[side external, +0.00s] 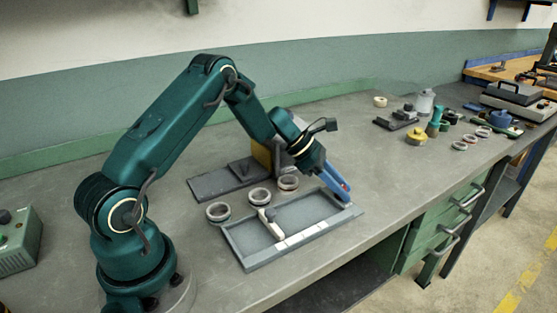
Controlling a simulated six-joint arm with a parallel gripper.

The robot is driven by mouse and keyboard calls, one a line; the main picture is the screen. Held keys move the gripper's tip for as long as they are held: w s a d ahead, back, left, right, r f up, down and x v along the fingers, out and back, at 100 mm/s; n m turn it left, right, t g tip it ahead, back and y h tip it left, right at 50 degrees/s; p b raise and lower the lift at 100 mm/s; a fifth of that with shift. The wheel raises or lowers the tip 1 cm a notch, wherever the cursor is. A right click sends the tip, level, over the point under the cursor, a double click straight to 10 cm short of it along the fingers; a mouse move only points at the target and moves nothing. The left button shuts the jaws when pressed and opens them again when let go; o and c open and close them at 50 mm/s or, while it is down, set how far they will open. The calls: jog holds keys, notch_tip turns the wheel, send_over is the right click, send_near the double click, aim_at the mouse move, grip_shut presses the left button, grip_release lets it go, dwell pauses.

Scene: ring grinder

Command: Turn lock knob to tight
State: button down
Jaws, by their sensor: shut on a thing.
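My gripper (338,184) has blue fingers and points down to the right, over the right end of a shallow grey tray (238,249). It is shut on a small red part (346,187) at its fingertips. That part is mostly hidden by the fingers, and I cannot tell whether it is the lock knob. No other lock knob can be made out. A dark flat base (215,184) with a yellow block (262,154) lies behind the tray, partly covered by my arm.
Rings stand along the tray's back edge: left (218,211), middle (259,196) and right (288,183). A pale-handled tool (270,223) lies in the tray. A green control box (20,240) is at far left. Several small items stand at the back right. The front bench edge is close.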

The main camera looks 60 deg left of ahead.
jog(key=shift+m+g+h, duration=0.4)
jog(key=shift+m, duration=0.3)
jog(key=c, duration=0.6)
grip_release()
jog(key=shift+n+t, duration=0.3)
jog(key=shift+n, duration=0.1)
